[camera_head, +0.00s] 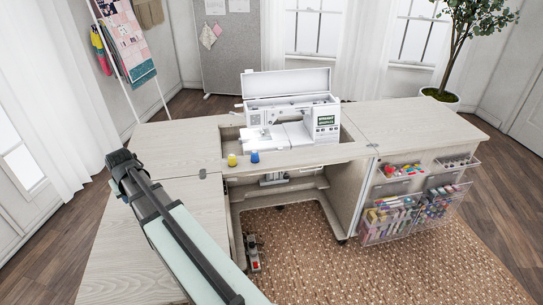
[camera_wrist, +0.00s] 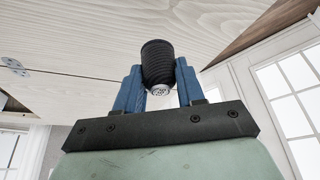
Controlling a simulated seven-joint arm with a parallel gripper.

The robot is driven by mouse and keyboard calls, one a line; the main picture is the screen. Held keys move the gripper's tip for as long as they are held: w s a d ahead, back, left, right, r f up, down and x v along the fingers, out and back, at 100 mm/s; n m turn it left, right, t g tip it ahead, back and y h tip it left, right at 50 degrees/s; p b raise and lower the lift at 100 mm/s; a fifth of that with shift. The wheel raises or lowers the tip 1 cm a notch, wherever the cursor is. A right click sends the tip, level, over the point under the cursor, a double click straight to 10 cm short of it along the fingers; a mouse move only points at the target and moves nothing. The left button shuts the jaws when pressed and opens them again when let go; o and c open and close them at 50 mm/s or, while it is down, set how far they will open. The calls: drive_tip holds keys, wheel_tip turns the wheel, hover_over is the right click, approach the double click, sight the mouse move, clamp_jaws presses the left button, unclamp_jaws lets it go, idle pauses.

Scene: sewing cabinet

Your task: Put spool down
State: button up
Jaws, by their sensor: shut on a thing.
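My gripper (camera_wrist: 160,88) is shut on a black spool (camera_wrist: 157,62) in the wrist view. The spool sits between the two blue fingers, with its pale end cap facing the camera. In the head view my arm reaches over the left part of the cabinet, and the gripper is dark and small there; the held spool cannot be made out. A yellow spool (camera_head: 232,160) and a blue spool (camera_head: 255,156) stand upright on the front strip of the cabinet (camera_head: 310,154), to the right of my gripper. Whether the held spool touches the wood cannot be told.
A white sewing machine (camera_head: 325,118) sits in the cabinet's recess. The left cabinet top (camera_head: 175,140) and right top (camera_head: 410,120) are bare. Clear bins (camera_head: 390,222) with supplies hang on the right. A foot pedal (camera_head: 252,252) lies on the floor below.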

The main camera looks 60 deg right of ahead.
drive_tip(key=s+d+r+m+g+h, duration=0.1)
drive_tip(key=s+d+m, duration=0.3)
drive_tip(key=d, duration=1.2)
drive_tip(key=s+d+r+m+g+h, duration=0.1)
drive_tip(key=s+d+m, duration=0.3)
drive_tip(key=d, duration=1.2)
drive_tip(key=s+d+r+m+g+h, duration=0.1)
drive_tip(key=s+d+m, duration=0.3)
drive_tip(key=s+d, duration=0.6)
drive_tip(key=shift+s+d+r, duration=0.1)
drive_tip(key=shift+s+d, duration=0.05)
drive_tip(key=shift+d, duration=2.85)
drive_tip(key=s+d+m+g, duration=0.4)
drive_tip(key=s+d+m, duration=0.3)
drive_tip(key=m, duration=0.4)
drive_tip(key=shift+y, duration=0.3)
drive_tip(key=shift+a+f, duration=0.15)
drive_tip(key=shift+f, duration=4.2)
drive_tip(key=shift+f, duration=0.1)
drive_tip(key=o, duration=1)
